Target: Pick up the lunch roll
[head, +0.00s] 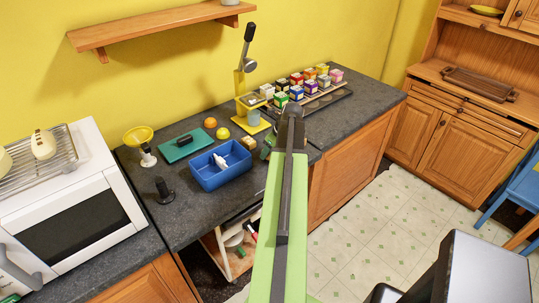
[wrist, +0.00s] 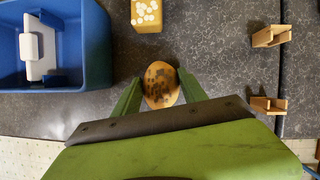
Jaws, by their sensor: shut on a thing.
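The lunch roll (wrist: 161,84) is an oval, golden-brown roll with dark patches, in the middle of the wrist view. My gripper (wrist: 158,92) has its green fingers on either side of it and is shut on it. I cannot tell whether the roll is still touching the grey counter (wrist: 215,60). In the head view my green arm reaches over the front of the counter (head: 180,213), and the roll is hidden there.
A blue bin (head: 222,178) with a white item inside stands left of the roll. A tan block with white dots (wrist: 147,15) lies just beyond it. Two small wooden pieces (wrist: 270,36) (wrist: 268,105) are to the right. Several colored boxes (head: 297,91) stand farther back. The counter's front edge is close.

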